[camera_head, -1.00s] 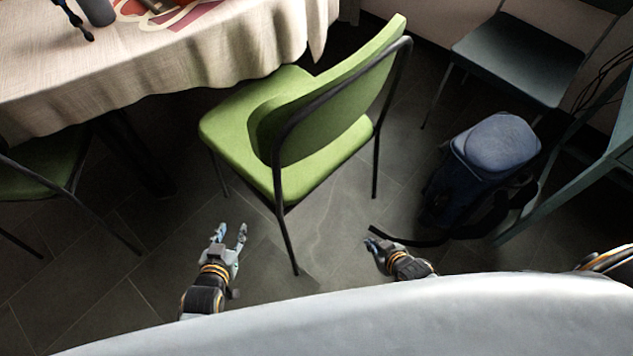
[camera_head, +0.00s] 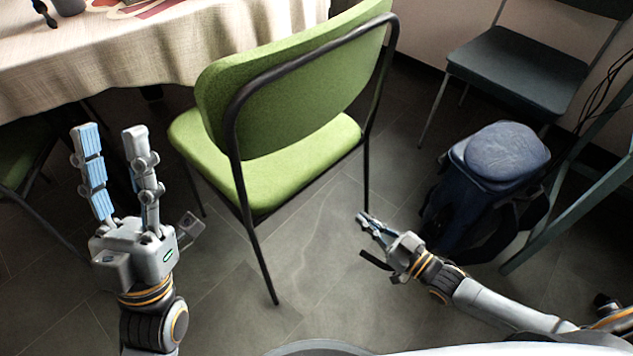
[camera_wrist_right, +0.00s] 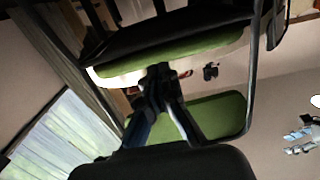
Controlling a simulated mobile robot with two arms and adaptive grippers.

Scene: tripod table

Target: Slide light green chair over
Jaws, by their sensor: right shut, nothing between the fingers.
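The light green chair (camera_head: 290,95) with a black tube frame stands in the middle of the head view, its back towards me and its seat (camera_head: 300,165) beyond. My left gripper (camera_head: 108,135) is open and empty, raised to the left of the chair. My right gripper (camera_head: 362,222) is shut and empty, low at the right of the chair by its right rear leg; I cannot tell whether it touches. In the right wrist view, my right gripper (camera_wrist_right: 158,75) is in front of the chair's green underside (camera_wrist_right: 170,55) and backrest (camera_wrist_right: 215,117).
A table with a pale cloth (camera_head: 150,60) stands at the upper left. A blue backpack (camera_head: 490,180) stands on the floor at right, close to my right arm. A dark chair (camera_head: 520,70) is behind it. Bare tile floor (camera_head: 320,270) lies in front of the green chair.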

